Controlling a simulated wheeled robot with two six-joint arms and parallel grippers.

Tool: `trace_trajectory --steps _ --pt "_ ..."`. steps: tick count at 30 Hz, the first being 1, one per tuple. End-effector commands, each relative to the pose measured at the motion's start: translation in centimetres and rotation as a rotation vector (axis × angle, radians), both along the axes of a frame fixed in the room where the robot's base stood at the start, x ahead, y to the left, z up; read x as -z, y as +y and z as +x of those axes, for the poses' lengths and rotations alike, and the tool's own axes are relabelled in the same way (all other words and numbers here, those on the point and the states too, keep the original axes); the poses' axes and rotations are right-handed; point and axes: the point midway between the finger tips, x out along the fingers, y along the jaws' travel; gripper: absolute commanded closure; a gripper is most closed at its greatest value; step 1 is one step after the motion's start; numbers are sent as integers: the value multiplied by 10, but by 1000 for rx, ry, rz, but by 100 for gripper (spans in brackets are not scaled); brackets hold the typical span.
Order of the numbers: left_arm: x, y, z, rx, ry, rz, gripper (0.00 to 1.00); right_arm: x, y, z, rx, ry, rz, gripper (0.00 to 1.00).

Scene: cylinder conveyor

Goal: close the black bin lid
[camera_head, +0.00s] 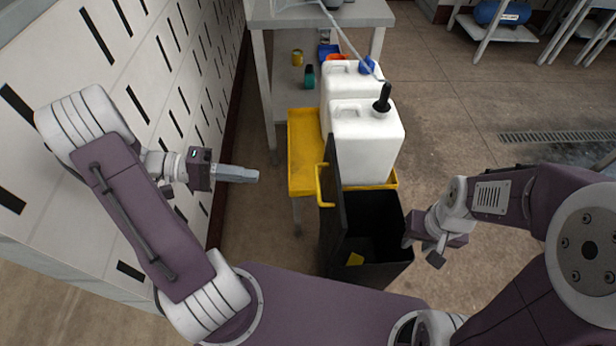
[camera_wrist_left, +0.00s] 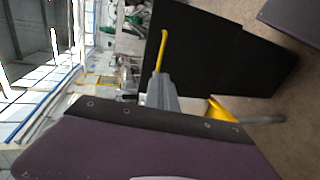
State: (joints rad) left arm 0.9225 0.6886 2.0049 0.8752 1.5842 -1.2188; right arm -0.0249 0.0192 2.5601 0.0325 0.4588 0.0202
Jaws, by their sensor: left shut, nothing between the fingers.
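The black bin (camera_head: 391,262) stands open in front of me in the head view. Its black lid (camera_head: 334,225) stands raised, close to upright, along the bin's left side; a dark panel that looks like it fills the upper middle of the left wrist view (camera_wrist_left: 205,50). A yellow handle (camera_head: 321,187) is on the lid's left face. My left gripper (camera_head: 257,175) is shut and empty, left of the handle and apart from it in the head view. My right gripper (camera_head: 425,250) points down by the bin's right rim; its finger gap is unclear.
White jugs (camera_head: 365,145) stand in a yellow tray (camera_head: 304,160) behind the bin. A grey table (camera_head: 350,15) is further back. A white slotted wall (camera_head: 130,110) runs along the left. Open floor (camera_head: 460,120) lies to the right. A small yellow piece (camera_head: 355,259) shows inside the bin.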

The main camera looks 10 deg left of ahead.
Motion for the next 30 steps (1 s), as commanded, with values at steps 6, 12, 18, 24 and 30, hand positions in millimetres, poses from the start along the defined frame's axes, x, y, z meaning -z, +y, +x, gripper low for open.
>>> trace_trajectory --steps 6,12,18,24,30 --pt "2 -2 1 -8 1 4 100 2 0 0 0 0 0 67" --pt "13 -36 9 -3 2 3 100 11 0 0 0 0 0 67" --pt "25 -78 21 -3 4 4 100 21 0 0 0 0 0 67" --pt "34 -111 30 -3 2 5 100 29 0 0 0 0 0 67" --pt "38 -126 36 -6 2 5 100 31 0 0 0 0 0 67"
